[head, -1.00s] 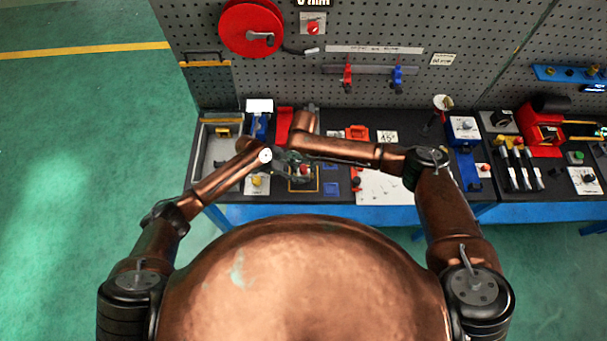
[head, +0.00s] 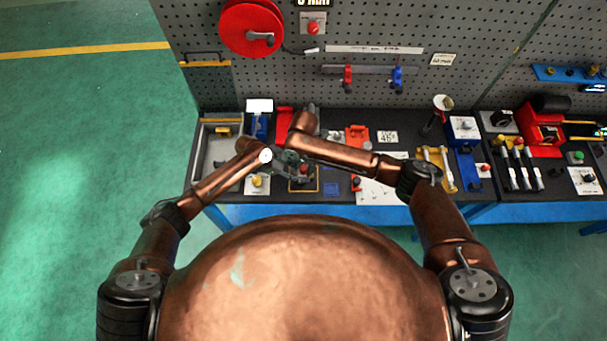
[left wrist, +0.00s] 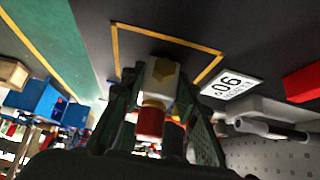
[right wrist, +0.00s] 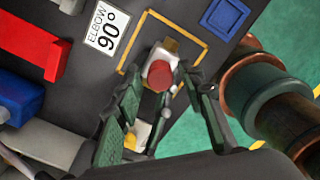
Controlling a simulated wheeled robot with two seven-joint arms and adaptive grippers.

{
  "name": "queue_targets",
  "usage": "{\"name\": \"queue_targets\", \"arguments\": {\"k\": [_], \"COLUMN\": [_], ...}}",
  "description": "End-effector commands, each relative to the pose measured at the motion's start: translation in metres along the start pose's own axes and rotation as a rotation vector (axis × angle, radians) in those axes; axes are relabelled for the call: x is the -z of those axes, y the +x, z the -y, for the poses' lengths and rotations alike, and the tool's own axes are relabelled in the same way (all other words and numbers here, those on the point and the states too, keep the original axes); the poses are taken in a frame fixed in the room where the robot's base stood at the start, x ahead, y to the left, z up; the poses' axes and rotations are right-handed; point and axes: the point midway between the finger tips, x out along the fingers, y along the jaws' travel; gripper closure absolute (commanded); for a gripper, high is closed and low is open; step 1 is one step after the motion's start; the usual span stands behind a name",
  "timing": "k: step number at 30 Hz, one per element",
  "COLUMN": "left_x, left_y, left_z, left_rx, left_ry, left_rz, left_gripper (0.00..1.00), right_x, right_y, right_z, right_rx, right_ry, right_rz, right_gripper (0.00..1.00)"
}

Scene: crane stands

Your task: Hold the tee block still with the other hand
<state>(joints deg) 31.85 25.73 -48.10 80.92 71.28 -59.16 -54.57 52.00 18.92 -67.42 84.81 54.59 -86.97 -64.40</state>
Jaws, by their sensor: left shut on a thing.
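The tee block shows in the left wrist view (left wrist: 160,80) as a white body with a yellow end and a red cap. My left gripper (left wrist: 160,75) is shut on it. In the right wrist view the block (right wrist: 160,72) shows its red round face, over a yellow-outlined square. My right gripper (right wrist: 165,85) has its green fingers apart, one on each side of the block, with gaps visible. In the head view the block's red part (head: 304,169) shows beside the grippers, which partly hide it.
An "ELBOW 90°" card (right wrist: 107,30) and a red bar (right wrist: 35,45) lie near the yellow outline. A blue square (right wrist: 225,17) is on the other side. A grey tray (head: 212,160) is at the bench's left. A pegboard (head: 400,25) stands behind.

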Motion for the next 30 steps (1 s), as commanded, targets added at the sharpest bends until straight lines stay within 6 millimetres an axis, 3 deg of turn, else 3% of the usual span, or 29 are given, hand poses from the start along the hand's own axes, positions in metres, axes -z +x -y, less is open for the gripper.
{"name": "queue_targets", "arguments": {"k": [7,14,21,30], "left_x": [-0.0005,-0.0004,-0.0004,-0.0003], "left_y": [0.0004,0.0004,0.0004,0.0004], "left_z": [-0.0007,-0.0007,-0.0007,-0.0006], "left_rx": [-0.002,-0.002,-0.001,-0.001], "left_ry": [0.0,0.0,0.0,0.0], "left_rz": [0.001,0.001,0.0,0.0], "left_gripper": [1.0,1.0,1.0,1.0], "right_x": [0.0008,0.0006,0.0012,0.0016], "right_y": [0.0008,0.0002,0.0006,0.0008], "right_z": [0.0003,-0.0001,-0.0001,-0.0002], "right_rx": [0.0,0.0,0.001,0.002], "right_ry": [0.316,0.465,0.782,1.036], "right_rz": [-0.002,-0.001,-0.003,-0.003], "right_gripper": [0.64,0.64,0.64,0.64]}}
